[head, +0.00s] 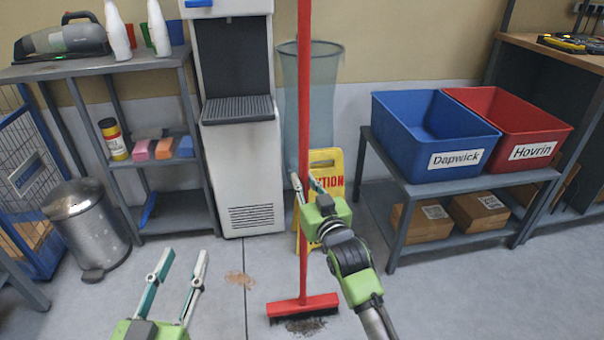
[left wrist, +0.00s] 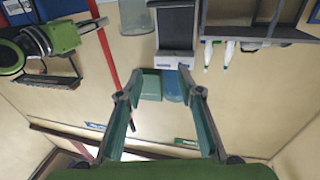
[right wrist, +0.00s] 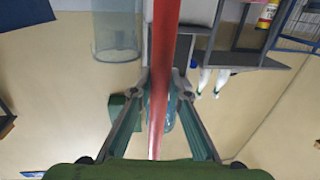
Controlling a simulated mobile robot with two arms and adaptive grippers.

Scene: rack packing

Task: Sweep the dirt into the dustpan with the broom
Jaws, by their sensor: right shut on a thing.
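The red broom (head: 304,90) stands upright, with its wide head (head: 303,307) on the floor. My right gripper (head: 304,182) is shut on the broom's handle, which also runs between the fingers in the right wrist view (right wrist: 163,60). Dark dirt (head: 305,326) lies on the floor at the near side of the broom head. My left gripper (head: 185,253) is open and empty above the floor, left of the broom; its spread fingers also show in the left wrist view (left wrist: 159,95). I cannot make out a dustpan in any view.
A yellow caution sign (head: 325,163) stands behind the handle, near a water dispenser (head: 240,170). A brown stain (head: 240,279) marks the floor. A metal bin (head: 90,225) stands left; a rack (head: 462,185) with blue and red crates stands right. The floor between is mostly clear.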

